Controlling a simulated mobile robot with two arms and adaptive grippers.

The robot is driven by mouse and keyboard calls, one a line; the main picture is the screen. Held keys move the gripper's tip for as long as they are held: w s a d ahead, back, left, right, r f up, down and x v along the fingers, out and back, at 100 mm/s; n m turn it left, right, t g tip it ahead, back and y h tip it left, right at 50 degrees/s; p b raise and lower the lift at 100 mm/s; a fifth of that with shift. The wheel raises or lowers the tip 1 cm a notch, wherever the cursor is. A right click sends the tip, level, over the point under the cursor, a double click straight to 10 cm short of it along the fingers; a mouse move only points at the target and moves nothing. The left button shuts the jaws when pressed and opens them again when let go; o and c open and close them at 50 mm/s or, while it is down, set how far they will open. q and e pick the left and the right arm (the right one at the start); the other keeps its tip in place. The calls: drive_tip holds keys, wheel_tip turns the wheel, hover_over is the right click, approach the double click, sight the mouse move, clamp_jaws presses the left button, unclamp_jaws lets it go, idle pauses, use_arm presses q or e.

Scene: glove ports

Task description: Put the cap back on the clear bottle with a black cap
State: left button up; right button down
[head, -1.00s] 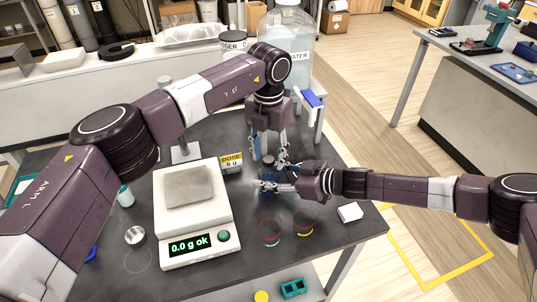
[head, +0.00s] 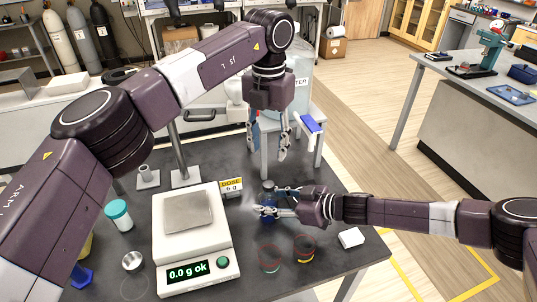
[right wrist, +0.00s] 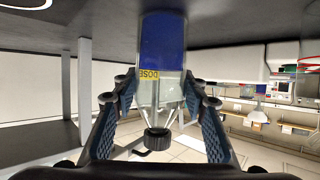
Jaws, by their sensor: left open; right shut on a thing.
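The clear bottle (head: 267,197) with blue contents stands upright on the dark table. In the right wrist view the bottle (right wrist: 162,45) appears upside down, its neck pointing down in the picture. The black cap (head: 268,184) sits on its mouth; it also shows at the neck's end in the right wrist view (right wrist: 157,140). How tightly it is seated I cannot tell. My right gripper (head: 274,203) is shut on the bottle's body from the right, one finger on each side. My left gripper (head: 268,147) is open and empty, pointing down above the cap and apart from it.
Two red-rimmed glass dishes (head: 270,258) (head: 304,247) and a white block (head: 350,238) lie in front. A teal-lidded jar (head: 118,213) stands at left.

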drive_tip(key=c, duration=1.1)
unclamp_jaws()
drive_tip(key=shift+d, duration=0.1)
drive_tip(key=v, duration=1.1)
drive_tip(key=shift+s+d+r, duration=0.2)
drive_tip(key=shift+d+r, duration=0.05)
drive_tip(key=shift+d, duration=0.05)
